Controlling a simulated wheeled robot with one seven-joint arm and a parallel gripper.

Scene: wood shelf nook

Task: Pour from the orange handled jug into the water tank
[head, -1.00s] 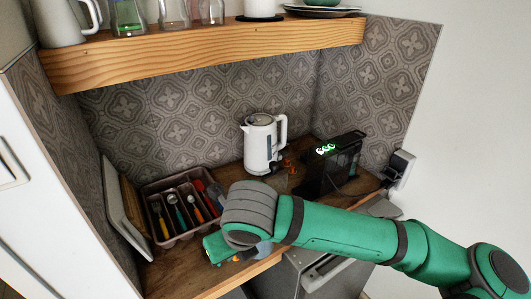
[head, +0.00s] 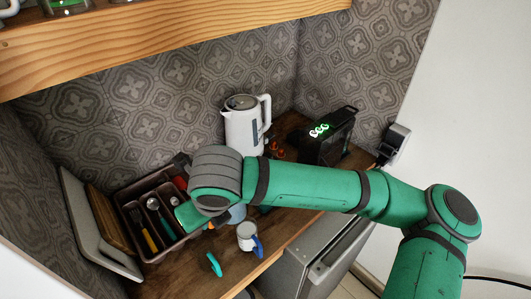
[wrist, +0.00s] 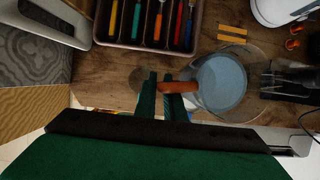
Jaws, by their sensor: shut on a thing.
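My gripper (wrist: 165,97) is shut on the orange handle (wrist: 178,87) of the jug in the wrist view. The jug (wrist: 222,82) is seen from above, with a round opening and blue-grey inside. It is to the right of the fingers. In the head view my arm hides most of the jug; a bluish part (head: 237,213) shows below the arm. A clear round outline (wrist: 262,52) surrounds the jug in the wrist view; I cannot tell whether it is the water tank. I cannot tell if the jug is lifted.
A cutlery tray (head: 150,225) stands left, beside leaning boards (head: 95,222). A white kettle (head: 243,128) and a black machine with green lights (head: 327,137) stand behind my arm. A white mug with a blue handle (head: 247,237) and a teal item (head: 214,265) are near the front edge.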

